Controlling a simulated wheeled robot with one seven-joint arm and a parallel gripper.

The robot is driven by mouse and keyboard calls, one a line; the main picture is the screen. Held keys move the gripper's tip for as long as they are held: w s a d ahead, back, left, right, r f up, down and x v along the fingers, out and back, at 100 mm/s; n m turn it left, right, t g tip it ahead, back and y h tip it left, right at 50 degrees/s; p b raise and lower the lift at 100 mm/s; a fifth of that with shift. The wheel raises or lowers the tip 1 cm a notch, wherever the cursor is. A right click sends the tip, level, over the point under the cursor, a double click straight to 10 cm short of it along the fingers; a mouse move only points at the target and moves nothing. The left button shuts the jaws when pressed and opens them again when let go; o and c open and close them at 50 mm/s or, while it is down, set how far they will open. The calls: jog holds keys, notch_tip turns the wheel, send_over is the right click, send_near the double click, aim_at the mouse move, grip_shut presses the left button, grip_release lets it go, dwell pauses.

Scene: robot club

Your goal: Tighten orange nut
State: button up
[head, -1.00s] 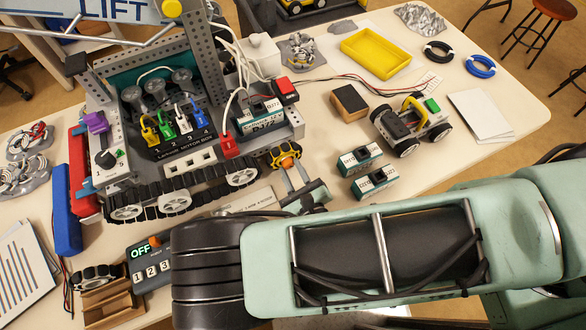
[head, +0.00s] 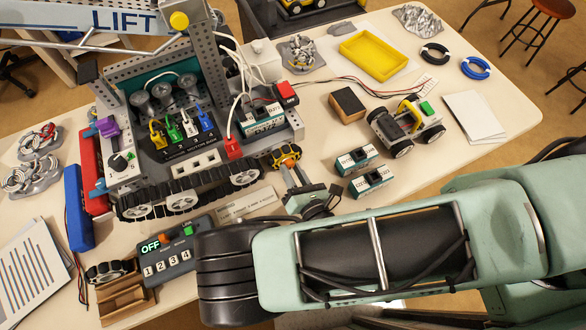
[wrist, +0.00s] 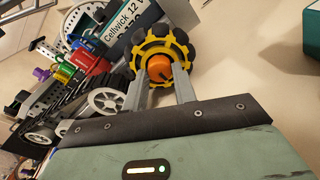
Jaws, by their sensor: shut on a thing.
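The orange nut (wrist: 159,68) sits at the hub of a yellow and black wheel (wrist: 163,50) in the wrist view. In the head view the nut (head: 289,161) is a small orange spot on the yellow wheel at the right end of the tracked robot's base. My gripper (wrist: 158,78) has its two grey fingers on either side of the nut, shut on it. In the head view my gripper (head: 291,172) reaches up to the wheel from below. The nut's threads and how far it is seated are hidden.
The tracked robot (head: 180,165) with its lift tower fills the left. A control box (head: 178,255) reading OFF stands in front. Two battery packs (head: 356,160) and a small wheeled car (head: 405,125) lie to the right. A yellow tray (head: 374,56) is behind them.

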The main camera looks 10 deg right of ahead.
jog(key=shift+m+p, duration=0.3)
jog(key=shift+m, duration=0.4)
jog(key=o, duration=1)
jog(key=shift+s, duration=0.1)
